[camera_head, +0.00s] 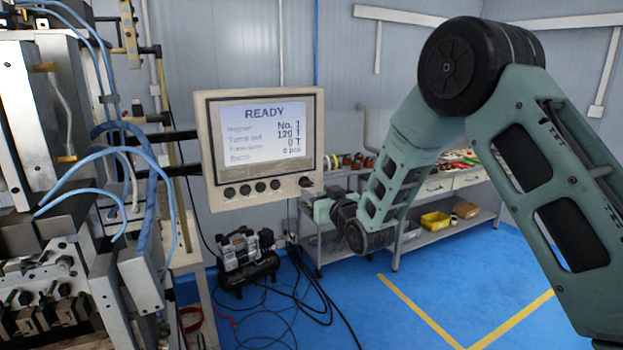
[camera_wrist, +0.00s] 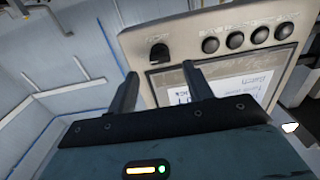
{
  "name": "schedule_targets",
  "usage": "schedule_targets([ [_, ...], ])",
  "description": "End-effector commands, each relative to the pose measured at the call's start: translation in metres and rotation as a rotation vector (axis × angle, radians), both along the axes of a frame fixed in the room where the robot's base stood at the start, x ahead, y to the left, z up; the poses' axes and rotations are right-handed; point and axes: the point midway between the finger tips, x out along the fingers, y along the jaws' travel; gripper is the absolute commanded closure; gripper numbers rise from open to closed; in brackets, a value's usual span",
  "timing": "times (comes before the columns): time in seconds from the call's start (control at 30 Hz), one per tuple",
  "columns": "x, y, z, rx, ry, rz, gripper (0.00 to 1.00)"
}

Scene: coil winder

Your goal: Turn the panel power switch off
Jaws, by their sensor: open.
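The control panel (camera_head: 318,130) is a beige box on an arm beside the machine. Its lit screen (camera_head: 262,140) reads READY. The power switch (camera_head: 305,181) is a dark knob at the lower right corner, right of the row of round buttons (camera_head: 245,189). In the wrist view the panel appears upside down, with the switch (camera_wrist: 159,53) at the left of the buttons. My gripper (camera_wrist: 163,76) is open and empty. Its fingertips point toward the switch, one on each side of it in the picture. Whether they touch the panel cannot be told.
The coil winder (camera_head: 70,200) with blue hoses stands at the left. A compressor (camera_head: 245,258) and loose cables lie on the floor below the panel. A shelf bench (camera_head: 440,225) with a yellow bin stands behind my arm. Blue floor at the right is clear.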

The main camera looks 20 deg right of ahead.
Motion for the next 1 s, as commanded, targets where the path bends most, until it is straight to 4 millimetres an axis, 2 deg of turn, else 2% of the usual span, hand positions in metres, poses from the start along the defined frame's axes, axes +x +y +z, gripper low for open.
schedule_targets([
  [0.1,0.021,0.004,0.003,0.000,0.001,0.000,0.49],
  [0.3,0.040,0.008,0.002,0.000,0.000,0.000,0.49],
  [0.67,0.044,0.009,0.000,0.000,0.000,0.000,0.49],
  [0.83,0.044,0.009,0.000,0.000,0.000,0.000,0.94],
  [1.0,0.044,0.009,0.000,-0.002,0.000,0.000,0.94],
])
